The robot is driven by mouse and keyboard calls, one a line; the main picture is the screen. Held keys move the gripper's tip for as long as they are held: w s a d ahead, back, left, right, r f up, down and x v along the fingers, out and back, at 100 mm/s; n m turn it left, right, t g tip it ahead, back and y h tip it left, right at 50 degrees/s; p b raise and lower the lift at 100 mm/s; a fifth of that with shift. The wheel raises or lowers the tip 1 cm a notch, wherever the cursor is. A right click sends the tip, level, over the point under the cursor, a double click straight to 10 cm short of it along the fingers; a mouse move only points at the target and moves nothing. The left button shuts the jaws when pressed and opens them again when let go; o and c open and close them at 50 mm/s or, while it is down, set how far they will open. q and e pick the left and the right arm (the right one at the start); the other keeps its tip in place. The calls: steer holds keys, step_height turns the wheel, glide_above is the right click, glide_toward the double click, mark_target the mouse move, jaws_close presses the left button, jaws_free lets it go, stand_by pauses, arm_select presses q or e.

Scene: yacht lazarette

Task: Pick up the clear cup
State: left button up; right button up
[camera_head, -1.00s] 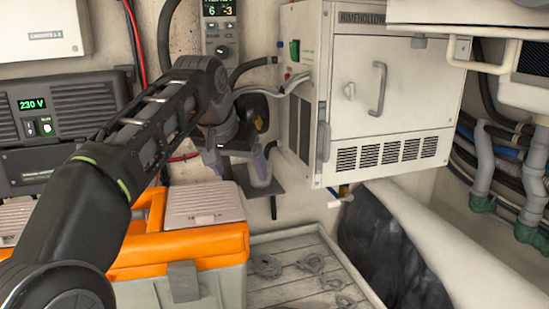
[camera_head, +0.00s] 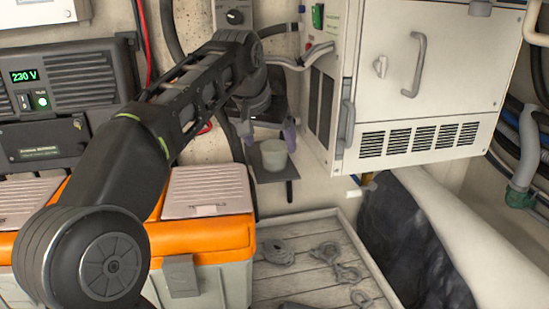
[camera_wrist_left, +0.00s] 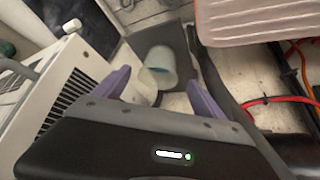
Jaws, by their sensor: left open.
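The clear cup (camera_head: 273,156) looks pale and whitish and stands on a small dark shelf (camera_head: 275,176) on the back wall. In the left wrist view the cup (camera_wrist_left: 158,62) lies beyond the gap between the fingers. My left gripper (camera_head: 265,133) is open and empty, just above and in front of the cup in the head view. Its purple fingers also show in the left wrist view (camera_wrist_left: 162,92), one to each side. A second pale shape lies by the cup there; I cannot tell what it is. My right gripper is not in view.
A white cabinet (camera_head: 430,85) hangs close to the right of the shelf. An orange and grey toolbox (camera_head: 205,240) stands below left. A power unit (camera_head: 75,78) and red cables are on the wall. Slatted boards (camera_head: 285,275) hold several metal fittings.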

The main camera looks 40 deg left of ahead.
arm_select(q)
steer(key=shift+p+x, duration=0.55)
steer(key=shift+x, duration=2.05)
steer(key=shift+d, duration=0.15)
steer(key=c, duration=1.5)
steer(key=shift+r, duration=0.1)
